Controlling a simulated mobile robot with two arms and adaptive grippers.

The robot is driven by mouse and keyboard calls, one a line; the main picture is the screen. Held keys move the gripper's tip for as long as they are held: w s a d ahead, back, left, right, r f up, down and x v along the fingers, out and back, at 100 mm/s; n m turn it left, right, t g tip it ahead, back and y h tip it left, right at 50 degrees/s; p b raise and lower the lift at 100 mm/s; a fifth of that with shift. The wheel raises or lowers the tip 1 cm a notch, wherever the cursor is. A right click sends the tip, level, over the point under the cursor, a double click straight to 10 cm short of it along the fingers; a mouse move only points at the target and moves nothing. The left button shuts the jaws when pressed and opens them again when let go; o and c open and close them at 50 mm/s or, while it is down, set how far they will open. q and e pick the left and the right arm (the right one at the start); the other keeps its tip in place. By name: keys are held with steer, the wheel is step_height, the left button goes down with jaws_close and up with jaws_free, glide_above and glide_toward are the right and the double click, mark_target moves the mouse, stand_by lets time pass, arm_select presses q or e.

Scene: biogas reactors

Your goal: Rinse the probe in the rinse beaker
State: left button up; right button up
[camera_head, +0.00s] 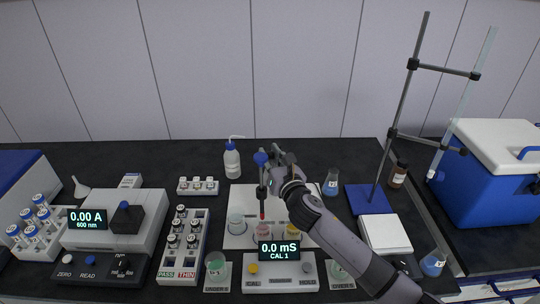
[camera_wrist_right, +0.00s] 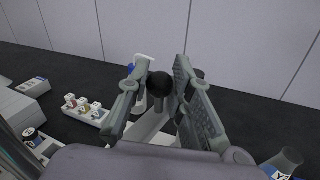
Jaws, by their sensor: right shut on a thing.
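My right gripper (camera_head: 268,178) is shut on the probe (camera_head: 262,194), a dark upright stick with a blue top and a reddish lower end. In the right wrist view the gripper (camera_wrist_right: 160,95) has its fingers on either side of a round black end (camera_wrist_right: 158,84). The probe's lower end is over or at the pink beaker (camera_head: 262,231); whether it is inside is unclear. A pale clear beaker (camera_head: 237,224) stands left of it and a yellow one (camera_head: 292,229) right, all on a white tray (camera_head: 238,195). No readable label marks the rinse beaker. My left gripper is out of view.
The meter (camera_head: 279,269) in front reads 0.0 mS, CAL 1. A wash bottle (camera_head: 232,160) is behind the tray, a vial rack (camera_head: 184,240) to the left, and a blue-based stand (camera_head: 369,200) to the right.

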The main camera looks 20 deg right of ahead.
jaws_close()
stand_by(0.3)
steer(key=shift+w+a+m+g+h+b, duration=0.2)
steer(key=shift+w+a+m+h+b, duration=0.5)
steer(key=shift+h, duration=0.65)
steer(key=shift+w+a+m+g+h+b, duration=0.25)
steer(key=shift+a+m+h+b, duration=0.1)
steer(key=shift+m+h, duration=0.85)
steer(key=shift+w+a+m+g+h+b, duration=0.15)
steer(key=shift+w+a+m+h+b, duration=0.45)
steer(key=shift+h, duration=0.85)
steer(key=shift+s, duration=0.15)
steer(key=o, duration=0.7)
jaws_free()
